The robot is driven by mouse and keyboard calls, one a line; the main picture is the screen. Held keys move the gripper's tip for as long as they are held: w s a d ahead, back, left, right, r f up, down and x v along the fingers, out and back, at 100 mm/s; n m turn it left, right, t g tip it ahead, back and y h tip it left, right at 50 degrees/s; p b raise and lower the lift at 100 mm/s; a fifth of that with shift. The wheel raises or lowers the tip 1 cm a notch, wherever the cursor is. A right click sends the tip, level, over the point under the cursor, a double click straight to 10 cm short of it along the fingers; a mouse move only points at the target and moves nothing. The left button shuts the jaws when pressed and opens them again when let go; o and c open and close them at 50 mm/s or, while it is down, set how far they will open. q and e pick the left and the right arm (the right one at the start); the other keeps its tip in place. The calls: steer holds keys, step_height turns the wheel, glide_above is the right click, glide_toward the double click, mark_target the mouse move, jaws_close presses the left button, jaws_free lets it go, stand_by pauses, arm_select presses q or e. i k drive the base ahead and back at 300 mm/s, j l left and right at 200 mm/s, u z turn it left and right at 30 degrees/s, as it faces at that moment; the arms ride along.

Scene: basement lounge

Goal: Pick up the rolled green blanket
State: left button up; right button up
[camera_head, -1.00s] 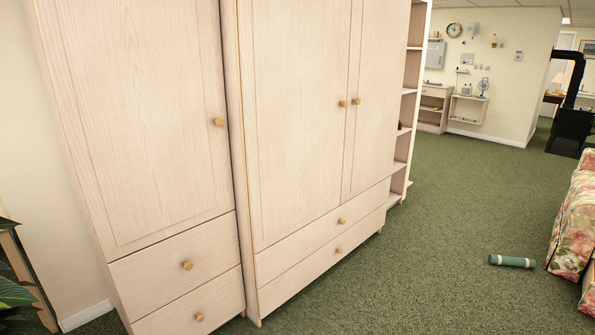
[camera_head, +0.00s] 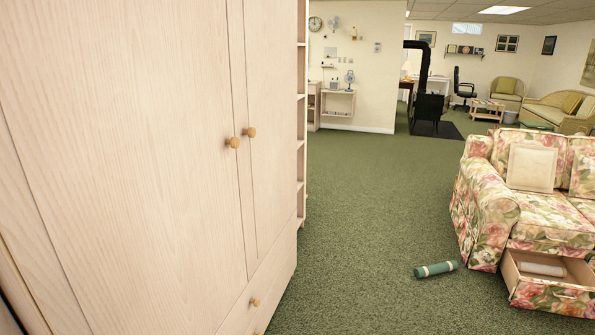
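The rolled green blanket (camera_head: 437,269) lies on the green carpet, right of centre in the head view. It is a small dark green cylinder with lighter bands near its ends. It lies just in front of the floral sofa's left corner, left of an open sofa drawer. Neither of my grippers shows in the head view.
A pale wooden wardrobe (camera_head: 130,150) fills the left side, close to me. The floral sofa (camera_head: 490,215) stands at right, with its lower drawer (camera_head: 550,292) pulled out and a pale roll (camera_head: 541,268) inside. Open carpet (camera_head: 370,200) lies between them. A black stove (camera_head: 428,108) stands farther back.

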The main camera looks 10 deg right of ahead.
mark_target(449, 265)
steer(key=i+l+z, duration=0.2)
steer(key=i+z, duration=0.2)
steer(key=i, duration=0.2)
steer(key=i+z, duration=0.4)
steer(key=i, duration=0.15)
steer(key=i+j+z, duration=0.2)
steer(key=i+z, duration=0.15)
steer(key=i, duration=0.25)
steer(key=i+l+z, duration=0.1)
steer(key=i+z, duration=0.2)
steer(key=i, duration=0.6)
steer(key=i+j+z, duration=0.15)
steer(key=i+z, duration=0.2)
steer(key=i, duration=0.55)
steer(key=i+z, duration=0.2)
steer(key=i, duration=0.45)
steer(key=i+j+z, duration=0.15)
steer(key=i, duration=0.5)
steer(key=j, duration=0.05)
